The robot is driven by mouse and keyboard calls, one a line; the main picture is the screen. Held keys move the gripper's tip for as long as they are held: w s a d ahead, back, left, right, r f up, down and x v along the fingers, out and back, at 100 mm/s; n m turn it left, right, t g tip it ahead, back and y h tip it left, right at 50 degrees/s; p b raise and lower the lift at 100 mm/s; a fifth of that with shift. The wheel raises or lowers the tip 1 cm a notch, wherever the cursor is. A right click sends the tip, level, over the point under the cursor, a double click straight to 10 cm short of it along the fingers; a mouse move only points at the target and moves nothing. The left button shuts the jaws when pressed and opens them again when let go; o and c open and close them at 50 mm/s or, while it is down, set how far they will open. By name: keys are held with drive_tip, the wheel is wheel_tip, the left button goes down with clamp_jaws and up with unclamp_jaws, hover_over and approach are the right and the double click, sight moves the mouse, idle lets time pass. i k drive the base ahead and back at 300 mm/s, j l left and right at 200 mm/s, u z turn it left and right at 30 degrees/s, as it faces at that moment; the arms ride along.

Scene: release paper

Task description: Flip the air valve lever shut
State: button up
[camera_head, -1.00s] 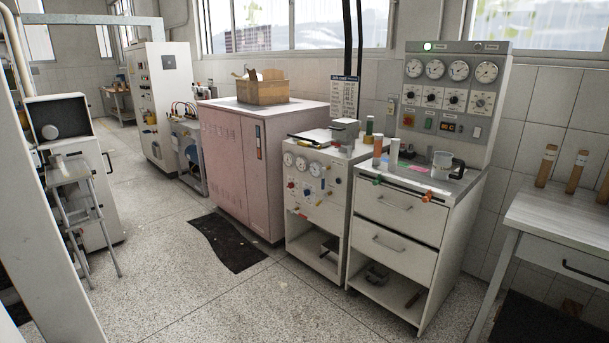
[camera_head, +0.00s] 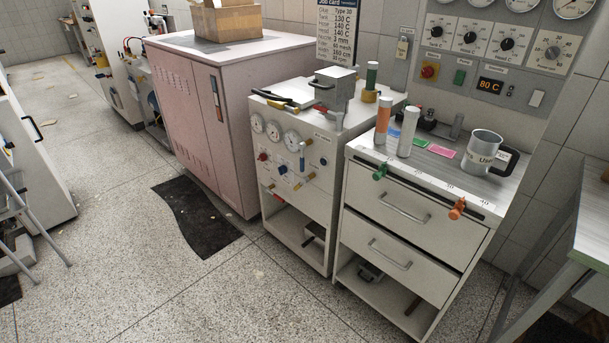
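The white gauge cabinet (camera_head: 295,195) stands in the middle with several dials and knobs on its front. A small upright lever with a blue grip (camera_head: 302,150) sits on this front panel, right of the lower dials. A red handle (camera_head: 325,116) lies at the top front edge of the same cabinet. The panel labels are too small to read, so I cannot tell for sure which one is the air valve lever. My gripper is not in view.
A drawer cabinet (camera_head: 405,235) stands to the right, with a grey mug (camera_head: 483,152), tubes and green and orange clamps on its top. A pink cabinet (camera_head: 195,125) stands to the left. A dark mat (camera_head: 197,217) lies on the floor. The speckled floor in front is clear.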

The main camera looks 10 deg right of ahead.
sight(302, 146)
drive_tip(key=i+l+u, duration=0.15)
drive_tip(key=i+l, duration=0.3)
drive_tip(key=i+j+z, duration=0.25)
drive_tip(key=i+j, duration=1.7)
drive_tip(key=j, duration=0.05)
